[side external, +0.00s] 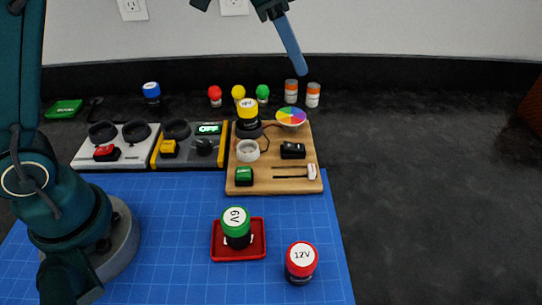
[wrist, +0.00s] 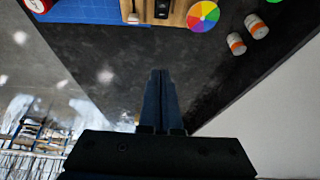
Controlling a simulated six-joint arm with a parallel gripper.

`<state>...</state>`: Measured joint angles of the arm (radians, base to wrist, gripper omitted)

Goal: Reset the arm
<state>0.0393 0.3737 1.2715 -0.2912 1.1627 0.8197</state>
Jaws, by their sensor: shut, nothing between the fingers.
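My gripper (side external: 291,45) hangs high at the top of the side view, well above the worktop and clear of everything. Its blue fingers are closed together with nothing between them. In the wrist view the closed fingers (wrist: 160,88) point over bare dark worktop, beside the wooden board (wrist: 179,14). My arm rises along the left side of the side view.
A blue mat (side external: 180,235) holds a red tray (side external: 239,254) with a green-topped 6V cylinder (side external: 237,226), and a red-topped 12V cylinder (side external: 301,262). A wooden board (side external: 273,185) and control boxes stand behind. The dark worktop (side external: 440,190) at right is clear.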

